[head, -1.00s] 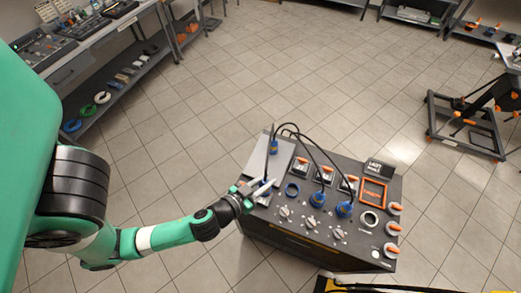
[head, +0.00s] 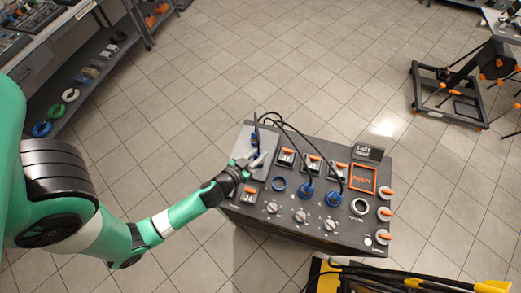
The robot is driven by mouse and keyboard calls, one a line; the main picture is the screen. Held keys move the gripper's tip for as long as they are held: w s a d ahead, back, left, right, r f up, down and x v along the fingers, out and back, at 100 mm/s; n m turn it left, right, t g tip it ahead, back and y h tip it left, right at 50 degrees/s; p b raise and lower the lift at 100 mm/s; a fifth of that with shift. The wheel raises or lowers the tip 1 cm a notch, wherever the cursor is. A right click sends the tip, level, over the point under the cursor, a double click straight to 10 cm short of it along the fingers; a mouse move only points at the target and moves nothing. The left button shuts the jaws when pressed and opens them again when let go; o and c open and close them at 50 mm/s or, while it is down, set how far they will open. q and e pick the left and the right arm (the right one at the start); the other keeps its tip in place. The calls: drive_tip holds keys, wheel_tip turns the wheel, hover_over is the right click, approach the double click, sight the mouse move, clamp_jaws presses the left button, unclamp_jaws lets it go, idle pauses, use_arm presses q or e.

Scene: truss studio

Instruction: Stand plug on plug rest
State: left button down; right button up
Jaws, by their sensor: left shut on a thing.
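The console (head: 318,233) is a dark box with a grey plate (head: 236,146) at its back left corner; I take this plate as the plug rest. A blue plug (head: 255,138) with a black cable shows over the plate. The fingers hide the exact grip, and I cannot tell whether the plug touches the plate. Two other blue plugs (head: 306,191) (head: 333,198) sit in the console top, with black cables arching back. My right gripper is not in view.
An empty blue ring socket (head: 279,184), knobs (head: 301,216), orange-handled switches (head: 311,164) and an orange frame (head: 362,179) crowd the console top. A yellow frame with black cables (head: 400,280) stands at the front right.

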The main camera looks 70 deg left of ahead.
use_arm(q)
drive_tip(key=shift+f, duration=0.35)
drive_tip(key=f+b, duration=0.2)
drive_tip(key=a+f+b, duration=0.1)
drive_tip(key=shift+w+f, duration=0.1)
drive_tip(key=shift+w, duration=0.15)
drive_tip(key=shift+d+f, duration=0.2)
drive_tip(key=shift+s+d+r, duration=0.1)
drive_tip(key=shift+s+r, duration=0.05)
drive_tip(key=shift+f, duration=0.2)
drive_tip(key=c, duration=0.7)
unclamp_jaws()
drive_tip(key=shift+r, duration=0.1)
